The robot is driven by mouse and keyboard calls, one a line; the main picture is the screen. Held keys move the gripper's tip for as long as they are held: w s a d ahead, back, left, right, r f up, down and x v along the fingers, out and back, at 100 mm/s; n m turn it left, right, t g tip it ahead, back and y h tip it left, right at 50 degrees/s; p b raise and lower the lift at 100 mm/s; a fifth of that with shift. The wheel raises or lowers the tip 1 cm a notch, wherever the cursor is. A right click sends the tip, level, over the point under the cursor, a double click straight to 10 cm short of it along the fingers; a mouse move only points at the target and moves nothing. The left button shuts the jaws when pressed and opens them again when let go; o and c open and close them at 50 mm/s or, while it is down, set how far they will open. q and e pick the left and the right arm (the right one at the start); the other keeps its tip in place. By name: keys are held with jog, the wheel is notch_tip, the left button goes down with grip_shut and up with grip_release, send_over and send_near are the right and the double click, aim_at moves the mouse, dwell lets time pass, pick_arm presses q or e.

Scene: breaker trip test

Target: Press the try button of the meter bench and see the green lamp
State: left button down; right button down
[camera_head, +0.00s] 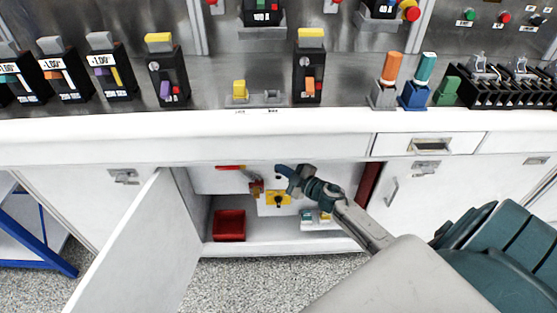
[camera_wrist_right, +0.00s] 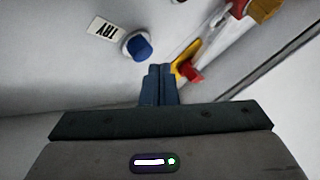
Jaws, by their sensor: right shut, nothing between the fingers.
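The blue try button (camera_wrist_right: 137,46) stands out from a pale panel beside a white TRY label (camera_wrist_right: 104,29) in the right wrist view. My right gripper (camera_wrist_right: 158,84) is shut and empty, its fingertips just below and to the right of the button, with a small gap in the picture. In the head view the right gripper (camera_head: 285,175) is inside the open cabinet under the bench, in front of the white panel (camera_head: 212,180). The button cannot be made out there. A small round green piece (camera_head: 469,14) is on the upper right back panel; I cannot tell whether it is a lit lamp. My left gripper is not in view.
In the cabinet are a yellow plate with a dark knob (camera_head: 278,199), a red handle (camera_head: 230,167) and a red bin (camera_head: 229,226). The open white door (camera_head: 130,250) stands at the left. The worktop edge (camera_head: 180,128) runs above; several breakers stand on top.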

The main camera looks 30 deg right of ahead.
jog(key=shift+w+d, duration=0.25)
jog(key=shift+w, duration=0.15)
jog(key=shift+w+d, duration=0.25)
jog(key=shift+w, duration=0.15)
dwell(0.9)
jog(key=shift+p, duration=0.3)
jog(key=shift+s, duration=0.1)
jog(key=shift+s+a, duration=0.5)
jog(key=shift+s, duration=0.2)
